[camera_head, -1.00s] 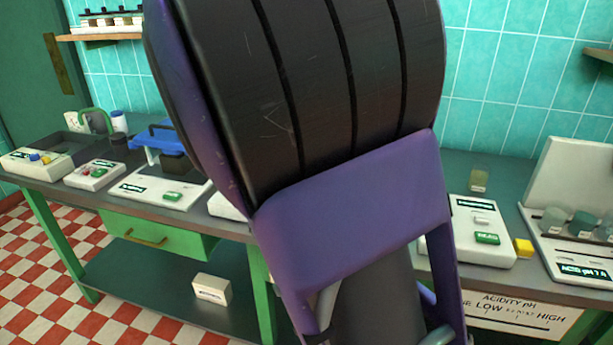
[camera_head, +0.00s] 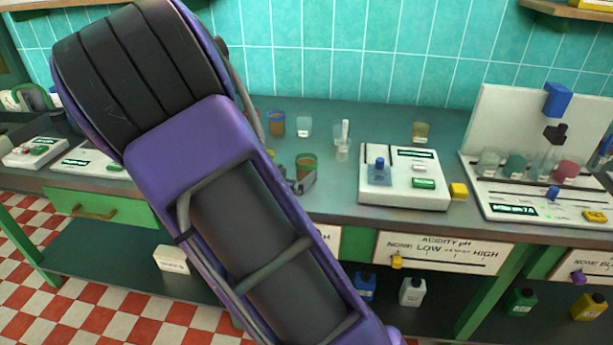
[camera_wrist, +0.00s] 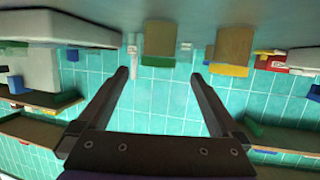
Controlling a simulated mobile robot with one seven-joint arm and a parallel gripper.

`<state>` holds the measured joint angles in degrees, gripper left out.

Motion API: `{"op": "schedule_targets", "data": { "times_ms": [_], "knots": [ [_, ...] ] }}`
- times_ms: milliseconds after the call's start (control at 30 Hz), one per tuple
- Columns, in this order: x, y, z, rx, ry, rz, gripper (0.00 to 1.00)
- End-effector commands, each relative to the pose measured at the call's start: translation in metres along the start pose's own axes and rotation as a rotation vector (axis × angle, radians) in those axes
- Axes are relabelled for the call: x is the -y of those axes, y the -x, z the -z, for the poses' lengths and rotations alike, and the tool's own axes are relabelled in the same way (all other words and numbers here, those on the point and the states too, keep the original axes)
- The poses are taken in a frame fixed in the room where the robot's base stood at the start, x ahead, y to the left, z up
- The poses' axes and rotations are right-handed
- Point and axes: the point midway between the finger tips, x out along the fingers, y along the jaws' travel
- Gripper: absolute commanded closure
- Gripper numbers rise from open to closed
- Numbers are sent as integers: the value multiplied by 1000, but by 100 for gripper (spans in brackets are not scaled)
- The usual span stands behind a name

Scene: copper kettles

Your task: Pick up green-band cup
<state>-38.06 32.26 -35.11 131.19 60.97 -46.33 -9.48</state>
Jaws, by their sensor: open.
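The green-band cup (camera_head: 307,165) stands on the grey counter, just right of my arm in the head view. It has brown contents and a green band near its rim. The wrist view is upside down; there the cup (camera_wrist: 163,38) shows brown with a green band, ahead of and between my fingers. My gripper (camera_wrist: 160,75) is open and empty, its two fingers spread apart. In the head view my arm hides most of the gripper; a grey finger part shows beside the cup's base. Whether it touches the cup I cannot tell.
An orange-brown cup (camera_head: 277,125), a clear glass (camera_head: 304,126) and a glass with a white rod (camera_head: 342,135) stand behind. A white device (camera_head: 404,190) with a blue-stoppered flask is to the right. In the wrist view a yellow-banded cup (camera_wrist: 233,45) is close beside the right finger.

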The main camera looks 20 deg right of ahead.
Motion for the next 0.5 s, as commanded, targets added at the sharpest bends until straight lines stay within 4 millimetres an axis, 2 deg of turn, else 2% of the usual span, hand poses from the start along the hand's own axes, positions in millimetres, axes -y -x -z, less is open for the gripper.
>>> {"op": "schedule_targets", "data": {
  "times_ms": [33,100,367,500],
  "knots": [
    [-2,-12,-2,-1,-1,-5,0],
    [-1,-24,-2,0,-1,-3,0],
    [0,-44,-1,1,-1,0,0],
    [-2,-63,-4,-1,-2,-3,0]
  ]
}}
